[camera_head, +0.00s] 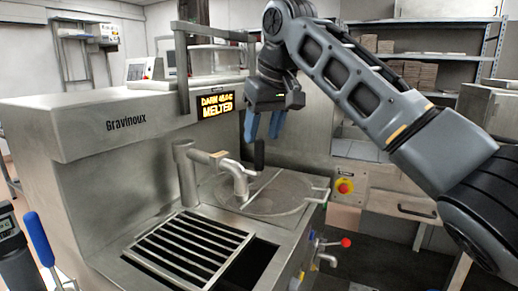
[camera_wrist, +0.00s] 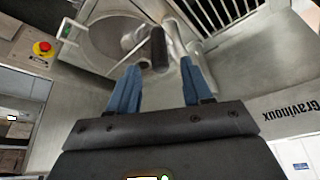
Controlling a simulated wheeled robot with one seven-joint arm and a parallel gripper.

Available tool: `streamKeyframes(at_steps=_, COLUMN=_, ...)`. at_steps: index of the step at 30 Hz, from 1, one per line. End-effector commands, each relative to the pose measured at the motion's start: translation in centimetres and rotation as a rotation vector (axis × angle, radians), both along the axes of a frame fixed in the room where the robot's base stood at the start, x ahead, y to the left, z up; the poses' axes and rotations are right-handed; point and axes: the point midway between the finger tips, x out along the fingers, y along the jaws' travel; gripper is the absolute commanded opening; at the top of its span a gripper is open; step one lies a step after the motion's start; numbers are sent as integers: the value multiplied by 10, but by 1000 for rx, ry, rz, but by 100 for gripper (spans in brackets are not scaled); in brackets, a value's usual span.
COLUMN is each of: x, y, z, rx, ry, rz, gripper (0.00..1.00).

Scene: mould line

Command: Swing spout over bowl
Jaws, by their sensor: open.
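The steel spout (camera_head: 238,178) rises from a post on the left of the machine deck and arches right, its outlet over the left part of the round bowl (camera_head: 285,196). A dark upright handle (camera_head: 259,155) stands at the spout. My gripper (camera_head: 264,134) hangs above the handle with its blue fingers pointing down, open and apart from it. In the wrist view my gripper (camera_wrist: 156,72) has its fingers spread, and the dark handle (camera_wrist: 158,48) appears beyond the tips, between them. The spout (camera_wrist: 176,42) runs beside the handle, with the bowl (camera_wrist: 112,40) to the left.
A slatted grille (camera_head: 190,246) covers the opening in front of the spout. A display (camera_head: 216,105) reading "MELTED" is behind it. A yellow-and-red stop button (camera_head: 345,186) and a red-knobbed lever (camera_head: 345,242) are on the right. Shelves (camera_head: 420,50) stand behind my arm.

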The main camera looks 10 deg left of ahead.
Motion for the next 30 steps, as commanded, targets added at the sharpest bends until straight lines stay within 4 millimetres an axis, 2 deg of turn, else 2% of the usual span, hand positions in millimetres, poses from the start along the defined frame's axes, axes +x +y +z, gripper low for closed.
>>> streamKeyframes(at_steps=6, x=10, y=7, z=-31, rx=-1, ry=4, rz=-1, gripper=50)
streamKeyframes(at_steps=12, x=17, y=13, z=-54, rx=-1, ry=3, rz=-1, gripper=50)
streamKeyframes(at_steps=17, x=20, y=15, z=-61, rx=0, ry=2, rz=-1, gripper=50)
streamKeyframes(at_steps=24, x=20, y=15, z=-62, rx=0, ry=2, rz=-1, gripper=50)
streamKeyframes(at_steps=30, x=20, y=15, z=-62, rx=0, ry=2, rz=-1, gripper=30)
